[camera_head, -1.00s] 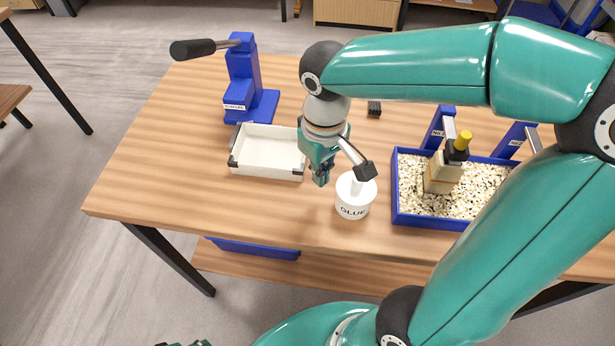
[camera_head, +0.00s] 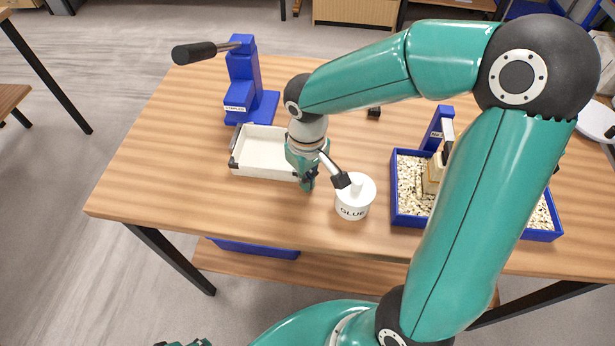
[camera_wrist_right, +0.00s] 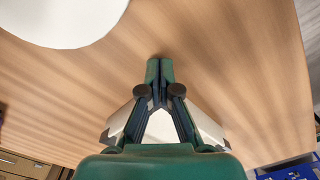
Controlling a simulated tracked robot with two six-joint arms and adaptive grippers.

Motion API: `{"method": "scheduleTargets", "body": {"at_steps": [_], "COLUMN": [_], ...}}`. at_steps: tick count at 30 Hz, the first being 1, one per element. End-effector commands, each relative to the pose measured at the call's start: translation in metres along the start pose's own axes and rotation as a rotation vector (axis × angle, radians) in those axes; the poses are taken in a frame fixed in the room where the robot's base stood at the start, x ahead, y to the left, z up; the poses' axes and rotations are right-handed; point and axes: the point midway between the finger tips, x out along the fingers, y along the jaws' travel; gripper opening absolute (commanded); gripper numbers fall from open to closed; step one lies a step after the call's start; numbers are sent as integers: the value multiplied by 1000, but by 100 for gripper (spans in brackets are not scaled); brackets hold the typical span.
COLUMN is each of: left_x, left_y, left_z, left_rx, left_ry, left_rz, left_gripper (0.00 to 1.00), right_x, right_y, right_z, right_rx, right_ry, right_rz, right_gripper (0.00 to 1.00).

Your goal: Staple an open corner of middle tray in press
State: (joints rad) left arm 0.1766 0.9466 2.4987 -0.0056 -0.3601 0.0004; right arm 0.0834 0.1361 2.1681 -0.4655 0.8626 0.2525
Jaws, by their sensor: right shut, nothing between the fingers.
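The cream open tray (camera_head: 262,172) lies on the table with its back left corner close to the blue stapler press (camera_head: 245,85), whose black-ended lever is raised to the left. A dark piece shows at the tray's front left corner. My right gripper (camera_head: 308,187) is shut and empty, pointing down just beside the tray's front right corner, which it hides. In the right wrist view its fingertips (camera_wrist_right: 160,64) meet above bare wood, with pale tray edges (camera_wrist_right: 208,126) behind the fingers. Only a sliver of my left gripper (camera_head: 186,344) shows at the bottom edge; its fingers are hidden.
A white glue pot (camera_head: 353,208) stands just right of my right gripper. A blue box (camera_head: 408,220) of pale granules holds a block, right of the pot. A small dark block (camera_head: 374,112) lies behind. The table's front left is clear.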

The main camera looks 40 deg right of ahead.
Motion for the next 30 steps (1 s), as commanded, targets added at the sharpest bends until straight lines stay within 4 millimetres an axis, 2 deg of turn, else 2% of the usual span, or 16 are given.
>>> {"method": "scheduleTargets", "body": {"at_steps": [7,16,22,28,30], "left_x": [2,2,5,13,10], "left_y": [-1,-1,-2,-5,-4], "left_z": [0,0,0,0,0], "left_rx": [0,0,0,0,0], "left_ry": [0,0,0,0,-1], "left_rz": [0,0,0,0,0], "left_gripper": [40,40,40,40,40], "right_x": [1,0,1,3,-16], "right_y": [0,0,0,-5,-5], "right_z": [-18,-19,-13,7,5], "right_rx": [0,1,-2,-12,-13], "right_ry": [0,2,2,2,9], "right_rz": [0,1,1,0,2], "right_gripper": [0,0,0,0,0]}}
